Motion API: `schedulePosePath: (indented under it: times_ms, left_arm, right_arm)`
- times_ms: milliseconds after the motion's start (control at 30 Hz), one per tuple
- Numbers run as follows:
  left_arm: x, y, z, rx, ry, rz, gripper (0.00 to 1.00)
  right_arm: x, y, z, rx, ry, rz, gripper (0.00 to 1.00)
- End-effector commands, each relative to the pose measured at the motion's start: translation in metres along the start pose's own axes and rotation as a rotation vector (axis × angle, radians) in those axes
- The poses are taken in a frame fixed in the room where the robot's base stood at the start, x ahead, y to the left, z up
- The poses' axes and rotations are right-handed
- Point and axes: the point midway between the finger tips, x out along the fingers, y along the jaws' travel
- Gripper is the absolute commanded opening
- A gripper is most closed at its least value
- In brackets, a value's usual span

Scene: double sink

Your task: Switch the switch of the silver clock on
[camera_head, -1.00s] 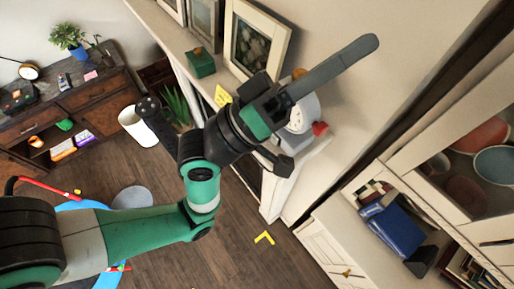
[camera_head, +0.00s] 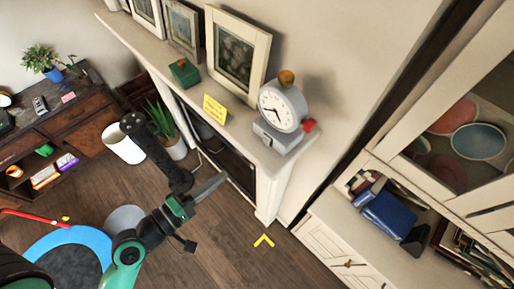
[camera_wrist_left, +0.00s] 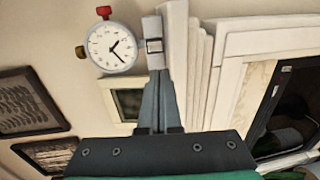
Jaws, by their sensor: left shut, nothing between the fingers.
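The silver clock (camera_head: 281,107) stands on the right end of the mantel shelf, with a brown knob on top, a red knob at its side and a grey base (camera_head: 277,138). In the left wrist view the clock (camera_wrist_left: 112,47) appears turned sideways, and a small switch (camera_wrist_left: 154,46) shows on its base; its on or off position is unclear. My left gripper (camera_head: 222,177) is shut and empty, in front of the fireplace and apart from the clock. Its closed fingers (camera_wrist_left: 159,80) line up below the base in the wrist view. My right gripper is not in view.
The mantel shelf (camera_head: 150,52) also holds a green box (camera_head: 184,72), a yellow note (camera_head: 215,109) and framed pictures (camera_head: 238,54). A white cabinet (camera_head: 330,243) with books stands at the right. The space between my left gripper and the clock looks clear.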

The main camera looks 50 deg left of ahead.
Motion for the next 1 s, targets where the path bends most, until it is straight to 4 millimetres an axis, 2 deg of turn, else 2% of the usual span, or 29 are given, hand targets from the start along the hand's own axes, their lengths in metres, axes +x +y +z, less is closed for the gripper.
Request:
schedulePosePath:
  times_ms: [167, 367, 567, 600, 800, 1000]
  left_arm:
    - [0.001, 0.0, 0.0, 0.001, -0.002, 0.001, 0.0]
    - [0.017, -0.003, 0.001, 0.008, -0.008, 0.002, 0.0]
    - [0.055, -0.004, 0.002, 0.007, -0.005, 0.009, 0.0]
    - [0.063, 0.003, 0.001, 0.004, -0.004, 0.003, 0.0]
    - [0.105, 0.003, 0.001, 0.002, -0.004, 0.001, 0.0]
    - [0.133, 0.001, 0.001, 0.002, -0.002, 0.0, 0.0]
  right_arm:
    - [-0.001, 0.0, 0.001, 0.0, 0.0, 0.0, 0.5]
    - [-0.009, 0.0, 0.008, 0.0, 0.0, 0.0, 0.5]
    - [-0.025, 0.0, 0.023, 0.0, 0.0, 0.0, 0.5]
    - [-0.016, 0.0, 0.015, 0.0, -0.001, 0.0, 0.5]
    - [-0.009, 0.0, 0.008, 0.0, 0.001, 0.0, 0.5]
    - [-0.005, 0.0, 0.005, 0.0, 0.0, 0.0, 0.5]
